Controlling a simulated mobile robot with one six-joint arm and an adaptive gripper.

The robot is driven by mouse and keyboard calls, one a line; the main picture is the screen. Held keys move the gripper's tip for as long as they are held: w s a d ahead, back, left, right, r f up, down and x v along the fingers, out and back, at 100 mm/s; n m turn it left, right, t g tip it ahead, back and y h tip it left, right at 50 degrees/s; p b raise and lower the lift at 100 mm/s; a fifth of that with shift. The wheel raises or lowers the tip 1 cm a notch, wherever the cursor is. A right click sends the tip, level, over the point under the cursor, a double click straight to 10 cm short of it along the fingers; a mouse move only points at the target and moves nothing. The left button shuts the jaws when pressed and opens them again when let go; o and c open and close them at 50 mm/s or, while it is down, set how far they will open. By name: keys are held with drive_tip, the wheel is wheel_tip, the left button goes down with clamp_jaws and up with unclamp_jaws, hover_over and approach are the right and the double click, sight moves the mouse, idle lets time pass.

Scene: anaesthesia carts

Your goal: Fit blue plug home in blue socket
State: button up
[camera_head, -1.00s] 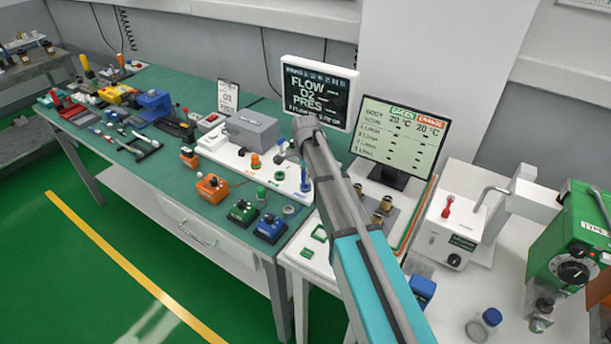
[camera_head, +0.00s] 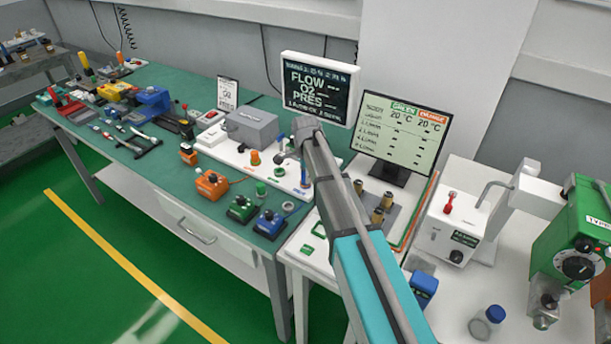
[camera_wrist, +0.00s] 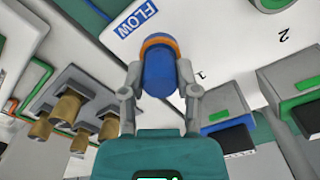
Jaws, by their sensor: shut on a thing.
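In the wrist view, my gripper (camera_wrist: 159,92) is shut on a blue cylindrical plug (camera_wrist: 158,76), one finger on each side. An orange and grey ring (camera_wrist: 158,41) shows at the plug's far end; I cannot tell whether it belongs to the plug or lies behind it. The plug is over a white panel (camera_wrist: 220,55) marked FLOW, 1 and 2. In the head view, my arm hides most of the gripper, and a narrow blue upright piece (camera_head: 304,179) shows beside it at the white panel's right end. I cannot make out the blue socket for certain in either view.
Orange (camera_head: 211,184), green (camera_head: 241,208) and blue (camera_head: 269,224) units stand in front. Brass fittings (camera_head: 377,215) and a screen (camera_head: 398,136) are to the right.

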drive_tip(key=shift+f, duration=0.2)
drive_tip(key=o, duration=1.1)
drive_tip(key=shift+r, duration=0.1)
